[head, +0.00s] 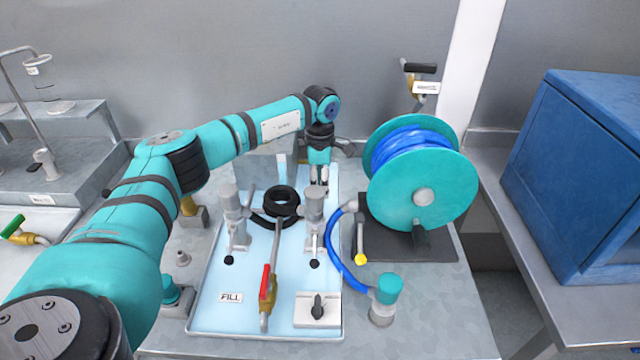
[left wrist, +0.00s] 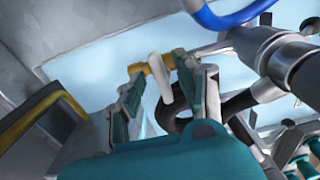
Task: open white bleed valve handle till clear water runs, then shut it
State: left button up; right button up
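The white bleed valve handle (left wrist: 160,78) shows in the left wrist view, upright on a brass-yellow valve body (left wrist: 140,68). My left gripper (left wrist: 167,90) has its two fingers apart, one on each side of the handle, with gaps visible between; I see no clear contact. In the head view my left gripper (head: 319,178) points down at the back of the pale blue tray (head: 200,315), and the handle is hidden or too small to tell there. No running water can be made out. My right gripper is not in view.
Two grey fittings with black-knobbed levers, a black hose coil (head: 283,203) and a red-handled valve (head: 267,283) occupy the tray. A teal reel (head: 423,190) with blue hose stands right of my gripper. A blue cabinet (head: 575,180) is at far right.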

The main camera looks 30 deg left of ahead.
pick_arm(q)
notch_tip(320, 180, up, 12)
dwell(0.4)
jog(key=shift+f, duration=0.1)
